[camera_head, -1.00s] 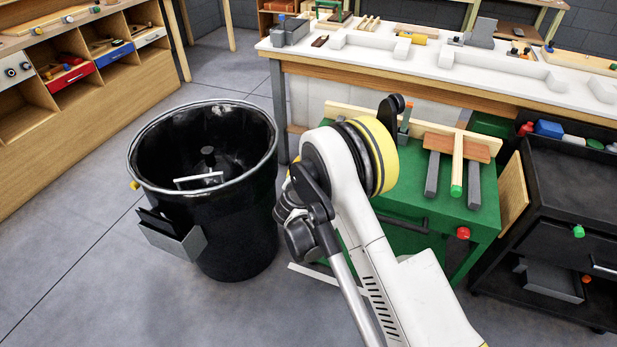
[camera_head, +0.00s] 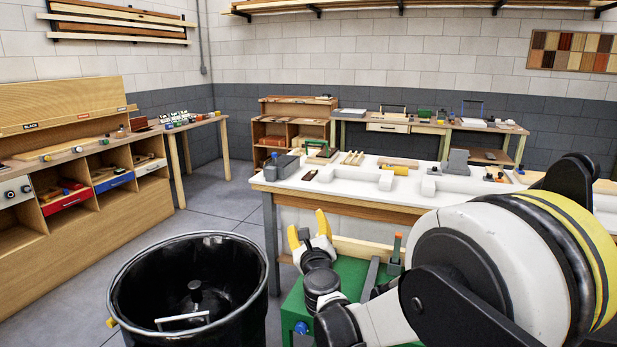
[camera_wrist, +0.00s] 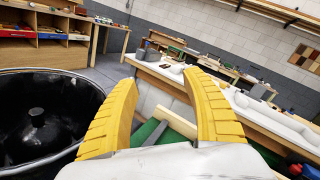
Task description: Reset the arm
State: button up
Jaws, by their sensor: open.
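My gripper (camera_head: 309,229) is raised in front of the white-topped workbench, above the green cabinet. Its two yellow fingers stand apart and point up and away. In the wrist view my gripper (camera_wrist: 160,100) is open, with nothing between its fingers. My arm fills the lower right of the head view and hides much of the green cabinet (camera_head: 290,312) and the right part of the workbench (camera_head: 345,198).
A large black drum (camera_head: 120,290) stands at the lower left, left of my gripper; it also shows in the wrist view (camera_wrist: 85,85). A wooden shelf unit (camera_head: 150,190) lines the left side. Grey floor (camera_head: 215,205) between them is clear.

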jog(key=s+d+r+n+g+y, duration=0.1)
jog(key=s+r+n+g+y, duration=0.1)
jog(key=s+r+n, duration=0.35)
jog(key=s+d+r+n+g+y, duration=0.1)
jog(key=s+d+r+n+y, duration=0.1)
jog(key=s+n, duration=0.65)
jog(key=s+d+f+n+g+h, duration=0.2)
jog(key=s+d+f+n, duration=0.2)
jog(key=s, duration=0.4)
jog(key=s+d+f+n+g+h, duration=0.2)
jog(key=s+d+f+n+g, duration=0.1)
jog(key=s+d+f+n, duration=0.2)
jog(key=s+d+f+n+g+h, duration=0.2)
jog(key=s+d, duration=0.5)
jog(key=s, duration=0.5)
notch_tip(320, 180, down, 3)
jog(key=n+g, duration=0.1)
jog(key=n, duration=0.2)
jog(key=shift+d+r+n, duration=0.15)
jog(key=shift+d+n, duration=0.1)
jog(key=shift+n, duration=0.05)
